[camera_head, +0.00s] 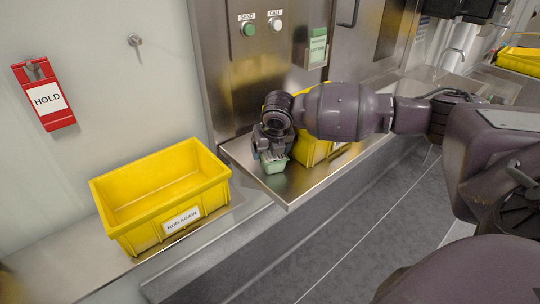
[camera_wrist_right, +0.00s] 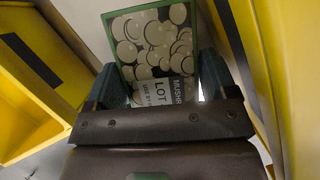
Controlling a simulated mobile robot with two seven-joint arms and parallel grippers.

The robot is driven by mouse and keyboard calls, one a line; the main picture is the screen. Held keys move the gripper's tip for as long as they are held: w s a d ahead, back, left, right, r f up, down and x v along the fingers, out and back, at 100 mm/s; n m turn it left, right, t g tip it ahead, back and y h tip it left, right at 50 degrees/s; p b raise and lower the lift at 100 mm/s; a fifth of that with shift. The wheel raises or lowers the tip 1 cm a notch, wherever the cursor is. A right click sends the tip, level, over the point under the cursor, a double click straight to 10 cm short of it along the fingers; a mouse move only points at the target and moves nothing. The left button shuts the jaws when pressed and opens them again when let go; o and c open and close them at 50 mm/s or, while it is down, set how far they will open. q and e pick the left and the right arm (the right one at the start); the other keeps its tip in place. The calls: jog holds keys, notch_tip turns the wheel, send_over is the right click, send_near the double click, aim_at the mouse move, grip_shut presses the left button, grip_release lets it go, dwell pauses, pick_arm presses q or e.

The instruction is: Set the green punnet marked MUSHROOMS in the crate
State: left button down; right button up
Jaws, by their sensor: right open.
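The green punnet (camera_head: 275,165) is small in the head view, on or just above the steel ledge near its left end. In the right wrist view the punnet (camera_wrist_right: 150,45) shows a mushroom picture and a label reading MUSHROOMS and LOT, partly cut off by the gripper. My right gripper (camera_head: 270,153) is open over the punnet, with its fingers (camera_wrist_right: 160,78) on either side of it. Contact cannot be told. A yellow crate (camera_head: 150,234) marked RUN AGAIN stands empty at the left. My left gripper is not in view.
Another yellow crate (camera_head: 310,152) stands behind my right gripper, mostly hidden. The steel ledge (camera_head: 290,190) has a raised front edge. A red HOLD sign (camera_head: 46,97) and SEND and CALL buttons (camera_head: 262,28) are on the wall. More yellow crates (camera_head: 518,62) are at far right.

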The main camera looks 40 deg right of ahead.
jog(key=shift+f, duration=0.3)
dwell(0.5)
jog(key=c, duration=0.7)
jog(key=shift+r, duration=0.1)
